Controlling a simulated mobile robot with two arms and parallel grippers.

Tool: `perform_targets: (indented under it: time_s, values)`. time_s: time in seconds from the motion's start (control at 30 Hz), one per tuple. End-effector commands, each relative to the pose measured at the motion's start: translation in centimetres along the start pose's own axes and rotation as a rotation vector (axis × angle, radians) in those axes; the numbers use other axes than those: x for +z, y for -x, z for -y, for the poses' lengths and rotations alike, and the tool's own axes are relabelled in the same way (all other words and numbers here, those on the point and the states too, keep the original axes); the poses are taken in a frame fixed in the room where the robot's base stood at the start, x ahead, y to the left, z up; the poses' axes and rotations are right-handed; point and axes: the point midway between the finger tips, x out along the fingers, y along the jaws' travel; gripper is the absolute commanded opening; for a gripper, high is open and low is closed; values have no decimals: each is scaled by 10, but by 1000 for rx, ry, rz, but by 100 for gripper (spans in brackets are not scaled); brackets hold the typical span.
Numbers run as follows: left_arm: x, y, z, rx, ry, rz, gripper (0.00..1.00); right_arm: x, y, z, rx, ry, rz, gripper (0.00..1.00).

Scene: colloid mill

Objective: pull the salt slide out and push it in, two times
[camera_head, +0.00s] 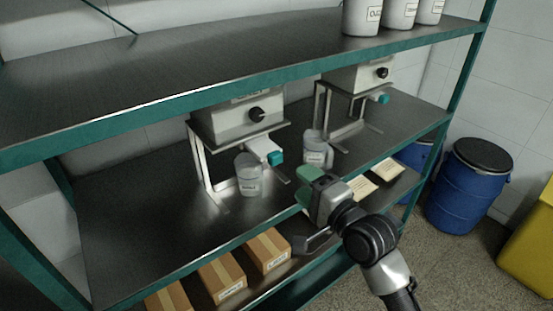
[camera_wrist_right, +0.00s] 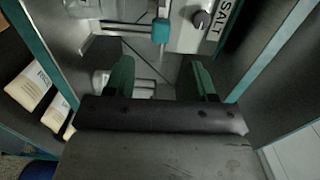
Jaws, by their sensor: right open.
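The salt dispenser is a grey box (camera_head: 235,122) with a black knob on a metal stand, left of a similar one. Its label, reading SALT (camera_wrist_right: 229,18), shows in the right wrist view. The salt slide ends in a teal handle (camera_head: 276,158), sticking out at the front below the knob; this handle (camera_wrist_right: 161,30) also shows at the top of the wrist view. My right gripper (camera_head: 308,187) is open and empty, apart from the handle, to its lower right in the head view. Its green fingers (camera_wrist_right: 163,80) stand wide apart. My left gripper is out of view.
A clear jar (camera_head: 249,175) stands below the salt slide, another (camera_head: 316,150) to its right. A second dispenser (camera_head: 358,77) stands at right. The upper shelf (camera_head: 200,60) overhangs both. Cardboard boxes (camera_head: 222,277) and pale bags (camera_head: 388,169) lie below; a blue barrel (camera_head: 468,187) stands right.

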Motion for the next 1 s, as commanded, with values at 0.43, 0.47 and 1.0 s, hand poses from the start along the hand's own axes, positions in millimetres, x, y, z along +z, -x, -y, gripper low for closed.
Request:
perform_targets:
  time_s: [0.43,0.47,1.0]
  values:
    - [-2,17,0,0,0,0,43,1,-71,4,-2,-2,1,55]
    - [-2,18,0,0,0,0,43,0,-76,4,-2,-2,1,55]
    - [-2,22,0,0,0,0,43,0,-106,1,-2,-1,0,55]
